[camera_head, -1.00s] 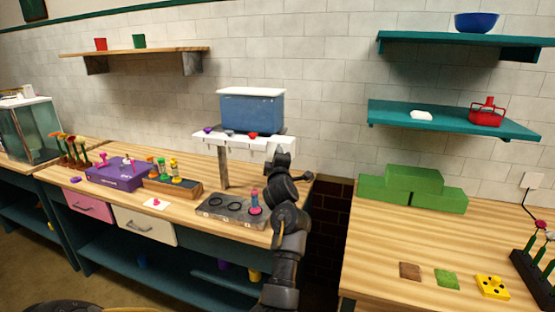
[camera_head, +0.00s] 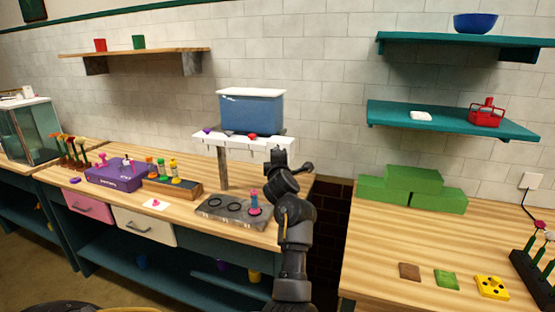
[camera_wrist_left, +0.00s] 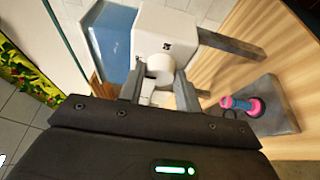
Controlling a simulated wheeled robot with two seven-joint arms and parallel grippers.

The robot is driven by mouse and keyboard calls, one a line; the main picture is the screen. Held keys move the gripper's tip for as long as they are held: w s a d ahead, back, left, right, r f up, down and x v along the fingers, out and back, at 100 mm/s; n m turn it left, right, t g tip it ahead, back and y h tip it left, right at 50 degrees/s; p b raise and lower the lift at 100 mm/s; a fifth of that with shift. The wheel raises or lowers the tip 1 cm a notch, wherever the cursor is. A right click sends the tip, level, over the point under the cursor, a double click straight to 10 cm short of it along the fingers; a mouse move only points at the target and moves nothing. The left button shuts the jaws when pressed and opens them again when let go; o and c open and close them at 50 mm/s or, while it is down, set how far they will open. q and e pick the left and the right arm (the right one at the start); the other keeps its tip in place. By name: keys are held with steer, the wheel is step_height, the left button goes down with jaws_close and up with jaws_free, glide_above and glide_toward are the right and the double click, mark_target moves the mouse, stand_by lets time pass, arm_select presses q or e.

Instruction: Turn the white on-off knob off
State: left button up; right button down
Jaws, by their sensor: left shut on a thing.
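The white on-off knob (camera_wrist_left: 160,68) is a short round knob on the end face of a white housing (camera_wrist_left: 165,30) in the left wrist view. My left gripper (camera_wrist_left: 159,85) has a finger on each side of the knob and is shut on it. In the head view the white housing (camera_head: 230,141) is a bar on a post under a blue tank (camera_head: 251,108). There my left gripper (camera_head: 283,158) is at the bar's right end, and the knob is hidden behind it. My right gripper is not in view.
Below the bar, a grey tray (camera_head: 214,214) with dark rings and a pink-and-blue piece (camera_head: 254,202) lies on the wooden counter (camera_head: 205,208). A purple box (camera_head: 115,174) stands further left. Green blocks (camera_head: 412,182) stand on the right counter, across a gap.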

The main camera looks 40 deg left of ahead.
arm_select(q)
steer(key=o, duration=1)
steer(key=b+v, duration=0.2)
steer(key=v, duration=0.5)
steer(key=shift+s+d, duration=0.1)
steer(key=shift+s, duration=0.1)
